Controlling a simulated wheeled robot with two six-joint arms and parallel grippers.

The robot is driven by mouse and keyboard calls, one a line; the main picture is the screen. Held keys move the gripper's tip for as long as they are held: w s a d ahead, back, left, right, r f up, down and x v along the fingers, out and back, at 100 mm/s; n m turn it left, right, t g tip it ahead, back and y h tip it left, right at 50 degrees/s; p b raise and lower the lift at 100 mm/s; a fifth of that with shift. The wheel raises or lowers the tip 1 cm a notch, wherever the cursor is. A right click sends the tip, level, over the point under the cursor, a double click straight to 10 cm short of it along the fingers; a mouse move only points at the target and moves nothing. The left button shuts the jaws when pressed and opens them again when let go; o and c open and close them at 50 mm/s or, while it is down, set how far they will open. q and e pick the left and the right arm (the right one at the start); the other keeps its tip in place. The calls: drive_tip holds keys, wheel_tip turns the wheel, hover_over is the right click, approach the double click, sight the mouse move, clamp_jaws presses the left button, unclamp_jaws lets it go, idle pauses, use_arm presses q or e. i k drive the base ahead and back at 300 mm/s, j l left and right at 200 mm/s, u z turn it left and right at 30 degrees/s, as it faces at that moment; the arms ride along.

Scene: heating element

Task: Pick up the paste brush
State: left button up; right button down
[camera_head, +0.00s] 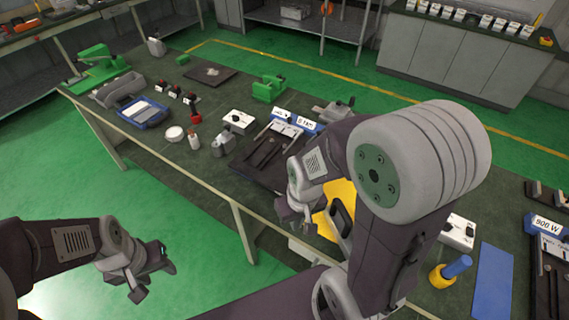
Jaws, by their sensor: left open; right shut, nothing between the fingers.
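A blue cylindrical handle (457,266) slants up out of a round yellow pot (439,277) on the bench at the lower right. It may be the paste brush; I see no bristles, so I cannot be sure. My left gripper (153,277) is open and empty at the lower left, over the green floor in front of the bench. My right gripper (294,212) is shut and empty above the middle of the bench, left of the yellow pot. My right arm's large grey joint hides part of the bench between them.
A blue flat mat (493,285) lies right of the pot, with a tray marked 900 W (547,224) beyond it. A yellow item (324,222) is by my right gripper. A blue bin (143,112) and green tools (268,88) stand farther left on the bench.

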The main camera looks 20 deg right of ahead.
sight(192, 105)
drive_tip(key=i+j+z, duration=0.1)
drive_tip(key=i+j, duration=0.2)
drive_tip(key=i+j+z, duration=0.15)
drive_tip(key=i+j, duration=0.2)
drive_tip(key=i+j+z, duration=0.1)
drive_tip(key=i+j, duration=0.3)
drive_tip(key=i+j+z, duration=0.1)
drive_tip(key=i+j, duration=0.2)
drive_tip(key=i+j+z, duration=0.1)
drive_tip(key=i+j, duration=0.2)
drive_tip(key=j, duration=0.25)
drive_tip(key=i+j+z, duration=0.15)
drive_tip(key=i+j, duration=0.15)
drive_tip(key=j, duration=0.15)
drive_tip(key=i+j+z, duration=0.1)
drive_tip(key=i+j, duration=0.2)
drive_tip(key=j, duration=0.2)
